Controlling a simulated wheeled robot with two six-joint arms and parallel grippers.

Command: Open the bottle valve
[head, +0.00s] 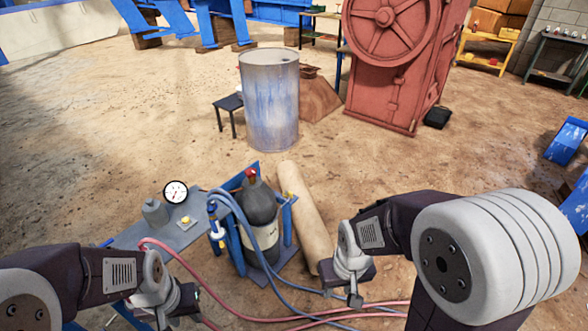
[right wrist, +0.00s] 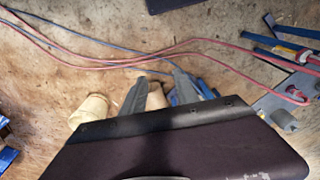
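The dark grey gas bottle (head: 258,215) stands upright in a blue stand in the head view, with a pale label on its side. Its red valve (head: 251,174) sits on top and is uncovered. My right gripper (head: 354,297) is right of the bottle and nearer to me, apart from the valve. In the right wrist view its two grey fingers (right wrist: 160,90) are spread, with a tan object seen beyond them. My left gripper (head: 184,304) is at the lower left, in front of the small table and apart from the bottle. Its fingers are too unclear to judge.
Blue hoses (head: 238,222) hang at the bottle's left side. Red hoses (head: 235,315) run along the ground below. A grey table (head: 158,235) holds a gauge (head: 175,192). A metal drum (head: 270,105) stands farther back.

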